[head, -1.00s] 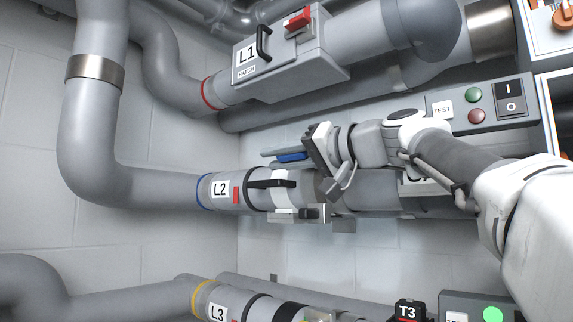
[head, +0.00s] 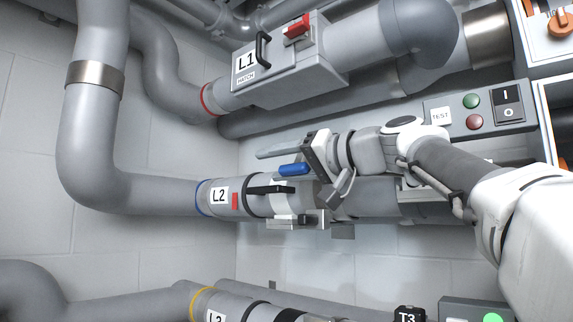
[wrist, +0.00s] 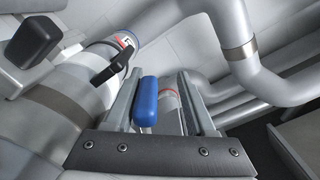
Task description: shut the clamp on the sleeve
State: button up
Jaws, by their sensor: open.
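The clamp's blue lever (head: 293,169) stands out above the sleeve on the L2 pipe (head: 155,190). The sleeve (head: 262,201) is a pale grey band with a black bar (head: 270,190) across it. My gripper (head: 266,160) is open above the sleeve, its finger running left just behind the blue lever. In the wrist view the blue lever (wrist: 145,100) lies between the two spread fingers of my gripper (wrist: 160,78), nearer the left finger. Whether a finger touches it I cannot tell. The clamp's lower part (head: 290,220) shows under the sleeve; its far side is hidden.
The L1 hatch box (head: 280,65) with a red latch (head: 297,27) is above my gripper. A control panel (head: 475,108) with green and red buttons is at the right. The L3 pipe (head: 215,305) runs below. A pale wall lies behind.

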jog(key=b+v, duration=0.2)
jog(key=v, duration=1.5)
jog(key=shift+d+b, duration=0.2)
jog(key=shift+b, duration=0.15)
jog(key=shift+s, duration=0.15)
